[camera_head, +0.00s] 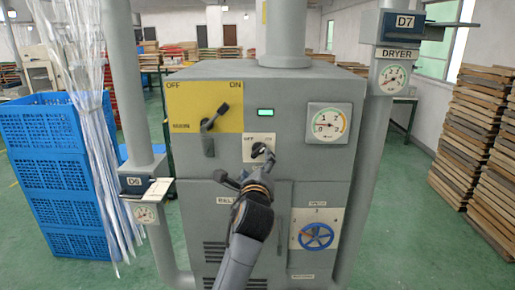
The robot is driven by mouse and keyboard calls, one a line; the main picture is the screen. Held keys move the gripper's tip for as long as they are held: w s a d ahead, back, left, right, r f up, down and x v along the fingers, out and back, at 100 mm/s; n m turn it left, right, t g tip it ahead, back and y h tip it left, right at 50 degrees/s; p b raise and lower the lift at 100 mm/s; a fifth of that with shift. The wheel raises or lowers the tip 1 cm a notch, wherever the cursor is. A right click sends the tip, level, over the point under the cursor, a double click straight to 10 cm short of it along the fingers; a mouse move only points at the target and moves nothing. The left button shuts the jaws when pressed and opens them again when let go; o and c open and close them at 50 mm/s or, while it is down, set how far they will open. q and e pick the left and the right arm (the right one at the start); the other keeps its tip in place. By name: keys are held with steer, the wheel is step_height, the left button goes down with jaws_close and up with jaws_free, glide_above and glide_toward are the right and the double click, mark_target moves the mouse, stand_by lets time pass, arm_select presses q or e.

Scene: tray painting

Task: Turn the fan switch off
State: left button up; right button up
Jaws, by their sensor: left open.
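A grey machine cabinet (190,250) stands in front of me. A yellow panel (185,95) at its upper left reads OFF and ON and carries a dark lever (216,116) tilted up toward ON; its lower label is too small to read. A small pale plate (249,141) right of it reads OFF and has a dark switch knob (259,150). I cannot tell which is the fan switch. My left gripper (245,167) is open, just below the small plate, one finger close to the knob; contact is unclear. My right gripper is not in view.
A lit green indicator (265,112), a gauge (327,124) and a blue handwheel (316,237) are on the cabinet front. Pipes flank it. Blue crates (45,165) stand left, stacked wooden frames (478,135) right. Green floor is open on both sides.

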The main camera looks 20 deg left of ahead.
mark_target(257, 152)
arm_select(q)
steer(key=p+x, duration=0.1)
steer(key=x, duration=0.7)
steer(key=shift+p, duration=0.4)
steer(key=c, duration=1.2)
